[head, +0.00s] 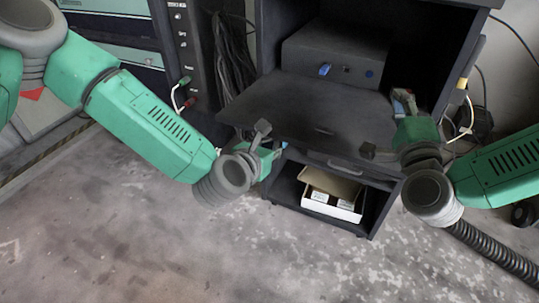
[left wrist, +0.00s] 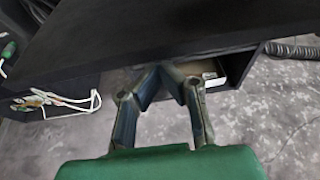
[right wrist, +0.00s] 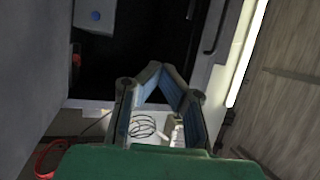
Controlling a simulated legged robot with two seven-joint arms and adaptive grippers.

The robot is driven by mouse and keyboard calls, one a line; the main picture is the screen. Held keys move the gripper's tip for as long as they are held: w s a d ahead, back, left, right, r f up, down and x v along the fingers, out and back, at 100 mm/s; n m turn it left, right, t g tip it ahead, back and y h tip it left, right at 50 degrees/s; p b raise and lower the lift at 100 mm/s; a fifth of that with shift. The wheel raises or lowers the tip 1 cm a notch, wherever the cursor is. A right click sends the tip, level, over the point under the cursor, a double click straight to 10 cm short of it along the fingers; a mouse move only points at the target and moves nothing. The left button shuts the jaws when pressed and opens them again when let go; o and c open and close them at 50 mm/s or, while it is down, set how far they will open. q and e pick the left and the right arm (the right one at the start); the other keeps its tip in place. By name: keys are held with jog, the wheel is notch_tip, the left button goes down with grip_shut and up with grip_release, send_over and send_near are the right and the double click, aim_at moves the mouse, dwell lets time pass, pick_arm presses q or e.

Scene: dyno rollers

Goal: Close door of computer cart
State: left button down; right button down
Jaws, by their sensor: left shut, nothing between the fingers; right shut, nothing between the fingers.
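The computer cart (head: 265,35) is a dark cabinet. Its door (head: 320,112) is hinged down and lies open as a roughly flat dark panel in front of the upper compartment. My left gripper (head: 268,143) is shut and empty by the door's front left corner. In the left wrist view, its fingertips (left wrist: 163,70) are near the edge of a dark panel (left wrist: 130,35); I cannot tell whether they touch. My right gripper (head: 403,98) is shut and empty by the door's right side. In the right wrist view, its fingertips (right wrist: 166,68) meet in front of the dark cart opening.
A grey box with blue knobs (head: 325,55) sits inside the upper compartment. An open carton (head: 332,192) stands on the lower shelf. Black cables (head: 232,60) hang at the left beside a rack panel (head: 185,45). The floor in front is clear.

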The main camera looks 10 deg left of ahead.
pick_arm(q)
jog(key=shift+r, duration=0.1)
jog(key=shift+r, duration=0.95)
jog(key=shift+w, duration=0.1)
pick_arm(e)
jog(key=c, duration=1.9)
grip_release()
